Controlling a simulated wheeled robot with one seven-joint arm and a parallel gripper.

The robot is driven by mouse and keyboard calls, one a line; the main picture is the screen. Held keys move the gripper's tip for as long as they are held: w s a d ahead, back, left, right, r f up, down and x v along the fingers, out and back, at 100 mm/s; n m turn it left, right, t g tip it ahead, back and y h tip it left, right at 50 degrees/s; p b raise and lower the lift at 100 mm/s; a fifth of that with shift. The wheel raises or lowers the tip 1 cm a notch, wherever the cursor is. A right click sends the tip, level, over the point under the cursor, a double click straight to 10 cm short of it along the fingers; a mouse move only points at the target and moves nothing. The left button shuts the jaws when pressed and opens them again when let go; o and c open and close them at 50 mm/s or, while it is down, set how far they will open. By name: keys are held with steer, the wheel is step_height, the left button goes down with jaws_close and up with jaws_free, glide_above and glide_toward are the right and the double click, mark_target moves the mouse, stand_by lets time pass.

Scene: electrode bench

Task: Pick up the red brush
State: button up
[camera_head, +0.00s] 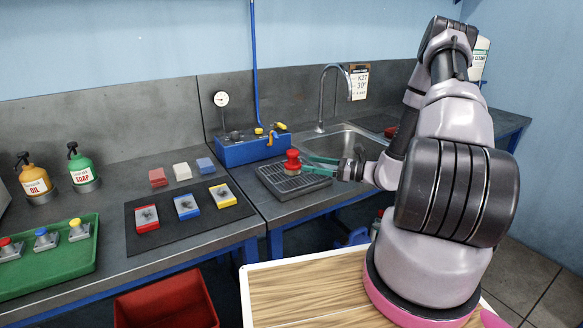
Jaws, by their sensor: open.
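The red brush (292,162) has a red knob top and a paler base. It stands upright on the dark ridged drain tray (270,173) left of the sink. My gripper (309,165) has teal fingers and reaches in from the right, level with the brush. Its fingers are open, with their tips at or very near the brush's right side. From this view I cannot tell whether the fingers are around the brush or touching it.
A blue box (240,151) with valves stands behind the tray. The sink (345,144) and faucet (322,100) are behind my gripper. Coloured blocks lie on a dark mat (165,238) to the left. A green tray (75,268) and a red bin (165,305) are farther left.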

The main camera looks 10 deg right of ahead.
mark_target(293, 162)
steer(key=x, duration=1)
steer(key=shift+a, duration=0.2)
steer(key=shift+c, duration=0.3)
jaws_close()
